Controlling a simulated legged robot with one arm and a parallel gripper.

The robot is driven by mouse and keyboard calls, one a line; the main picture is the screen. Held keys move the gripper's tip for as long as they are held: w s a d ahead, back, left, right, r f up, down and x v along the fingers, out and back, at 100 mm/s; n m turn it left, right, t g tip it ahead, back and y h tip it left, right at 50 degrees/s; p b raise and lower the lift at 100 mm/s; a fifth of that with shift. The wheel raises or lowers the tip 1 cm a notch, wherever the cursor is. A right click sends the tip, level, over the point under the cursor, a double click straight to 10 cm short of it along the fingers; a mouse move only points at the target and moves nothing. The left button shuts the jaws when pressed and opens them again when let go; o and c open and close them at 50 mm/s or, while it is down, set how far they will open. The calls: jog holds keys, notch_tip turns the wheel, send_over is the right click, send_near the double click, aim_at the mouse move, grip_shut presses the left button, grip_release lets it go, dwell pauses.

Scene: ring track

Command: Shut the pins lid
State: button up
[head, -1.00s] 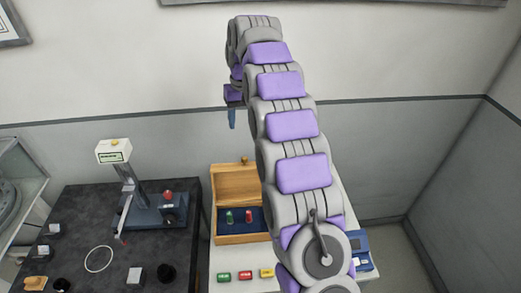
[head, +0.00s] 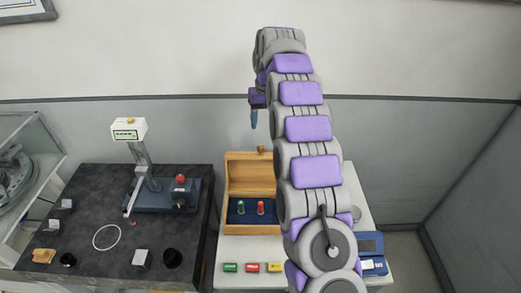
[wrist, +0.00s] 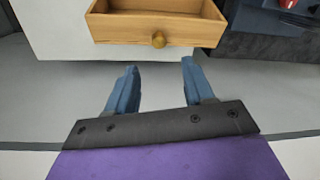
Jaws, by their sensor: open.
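The wooden pins box (head: 228,212) stands on the white table with its lid (head: 252,176) open and raised at the back. A round knob (head: 261,149) sits on the lid's top edge. Inside, a green pin (head: 241,207) and a red pin (head: 261,207) stand on a dark blue lining; my arm hides the box's right side. My gripper (head: 254,119) is above and behind the knob, apart from it. In the wrist view my gripper (wrist: 158,80) has two blue fingers spread wide with nothing between them.
Green (head: 230,267), red (head: 252,267) and yellow (head: 275,267) labelled blocks lie in front of the box. A black table (head: 90,215) on the left holds a stand (head: 150,185) and small items. A blue device (head: 370,250) is right of my arm. The wall is behind.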

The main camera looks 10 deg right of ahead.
aim_at(261, 147)
jog(key=f, duration=0.3)
jog(key=f+b, duration=0.1)
jog(key=f, duration=0.3)
jog(key=f+b, duration=0.1)
jog(key=f, duration=0.2)
jog(key=shift+a+f, duration=0.3)
jog(key=shift+a, duration=0.1)
grip_shut()
